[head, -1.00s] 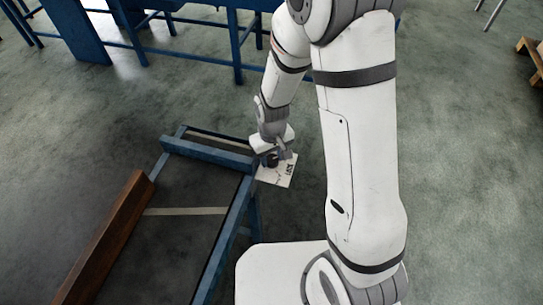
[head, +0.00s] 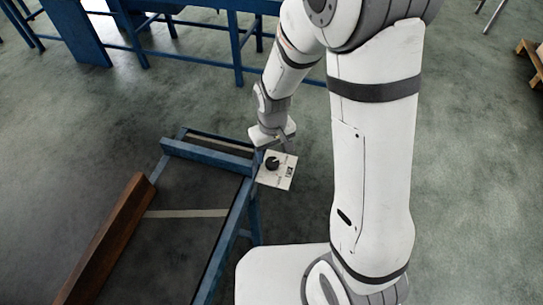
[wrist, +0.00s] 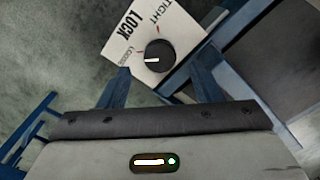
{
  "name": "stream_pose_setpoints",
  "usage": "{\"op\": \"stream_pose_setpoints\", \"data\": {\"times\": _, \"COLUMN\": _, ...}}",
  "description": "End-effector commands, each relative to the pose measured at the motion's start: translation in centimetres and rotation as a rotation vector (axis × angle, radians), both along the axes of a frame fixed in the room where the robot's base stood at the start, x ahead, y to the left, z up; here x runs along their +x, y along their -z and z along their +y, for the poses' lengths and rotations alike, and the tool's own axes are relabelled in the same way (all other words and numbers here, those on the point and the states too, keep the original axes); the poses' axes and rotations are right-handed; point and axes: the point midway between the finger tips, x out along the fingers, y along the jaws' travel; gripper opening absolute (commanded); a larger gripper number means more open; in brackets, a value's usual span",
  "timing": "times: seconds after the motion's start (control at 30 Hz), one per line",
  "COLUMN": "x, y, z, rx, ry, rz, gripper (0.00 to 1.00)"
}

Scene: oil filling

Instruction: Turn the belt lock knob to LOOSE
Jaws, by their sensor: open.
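The black lock knob (head: 272,163) sits on a white label plate (head: 283,180) at the corner of the blue frame. In the wrist view the knob (wrist: 160,57) shows a white pointer line aimed left, towards the small word LOOSE on the plate (wrist: 125,36).
The blue belt frame (head: 235,215) runs left of the plate, with a brown beam (head: 110,235) along its far left side. Blue stands (head: 200,45) stand at the back.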

Motion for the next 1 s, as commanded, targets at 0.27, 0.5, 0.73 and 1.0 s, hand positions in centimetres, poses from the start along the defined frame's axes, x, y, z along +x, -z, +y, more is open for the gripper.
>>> {"op": "stream_pose_setpoints", "data": {"times": 0.27, "x": 0.1, "y": -3.5, "z": 0.0, "rx": 0.001, "ry": 0.000, "rz": -0.002, "gripper": 0.59}}
{"op": "stream_pose_setpoints", "data": {"times": 0.5, "x": 0.0, "y": -3.8, "z": 0.0, "rx": 0.000, "ry": 0.000, "rz": 0.001, "gripper": 0.59}}
{"op": "stream_pose_setpoints", "data": {"times": 0.73, "x": 0.0, "y": -3.8, "z": 0.0, "rx": 0.000, "ry": 0.000, "rz": 0.001, "gripper": 0.59}}
{"op": "stream_pose_setpoints", "data": {"times": 1.0, "x": -0.4, "y": -5.7, "z": -1.3, "rx": 0.007, "ry": 0.036, "rz": -0.021, "gripper": 0.59}}
